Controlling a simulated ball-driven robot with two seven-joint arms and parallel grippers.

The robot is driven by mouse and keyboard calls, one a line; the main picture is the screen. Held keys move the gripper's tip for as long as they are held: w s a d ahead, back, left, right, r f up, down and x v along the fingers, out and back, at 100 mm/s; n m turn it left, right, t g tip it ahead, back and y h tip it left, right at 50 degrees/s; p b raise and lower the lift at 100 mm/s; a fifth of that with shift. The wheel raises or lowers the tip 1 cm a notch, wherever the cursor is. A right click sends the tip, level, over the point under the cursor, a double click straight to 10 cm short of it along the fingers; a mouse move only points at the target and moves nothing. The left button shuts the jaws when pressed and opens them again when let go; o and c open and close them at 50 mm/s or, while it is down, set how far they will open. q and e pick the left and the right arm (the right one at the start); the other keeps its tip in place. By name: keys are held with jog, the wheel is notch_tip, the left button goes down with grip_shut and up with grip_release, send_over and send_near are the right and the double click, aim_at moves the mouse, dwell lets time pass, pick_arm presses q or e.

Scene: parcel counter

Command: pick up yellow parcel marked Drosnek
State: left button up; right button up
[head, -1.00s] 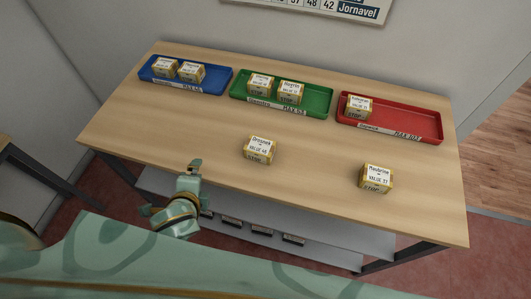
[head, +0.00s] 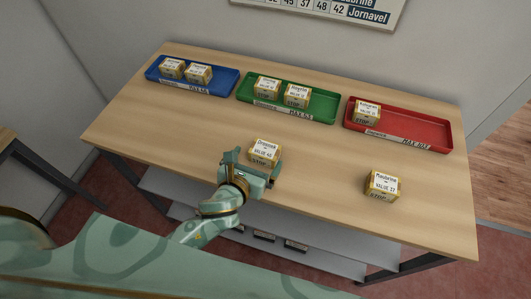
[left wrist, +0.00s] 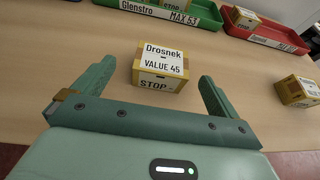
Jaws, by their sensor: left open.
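The yellow parcel marked Drosnek (head: 265,151) sits on the wooden table near its front edge, apart from the trays. In the left wrist view the parcel (left wrist: 160,68) shows the label "Drosnek, VALUE 45, STOP". My left gripper (head: 254,165) is open at the near side of the parcel. In the left wrist view its two fingers (left wrist: 156,88) point toward the parcel, one to each side, with the parcel just beyond or between the tips. I cannot tell whether they touch it. My right gripper is not in view.
Another yellow parcel (head: 383,185) stands on the table to the right. Along the back are a blue tray (head: 228,82) and a green tray (head: 325,105), each with two parcels, and a red tray (head: 405,124) with one. The table between parcels and trays is clear.

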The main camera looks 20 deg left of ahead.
aim_at(266, 148)
pick_arm(q)
jog(key=shift+x, duration=1)
jog(key=b+x, duration=0.1)
jog(key=x, duration=0.3)
jog(key=shift+w+d+f+b, duration=0.15)
jog(key=shift+d+f+b, duration=0.05)
jog(key=shift+f+b, duration=0.2)
jog(key=shift+w+f, duration=0.1)
jog(key=shift+w, duration=0.3)
jog(key=shift+c, duration=0.6)
jog(key=c, duration=1)
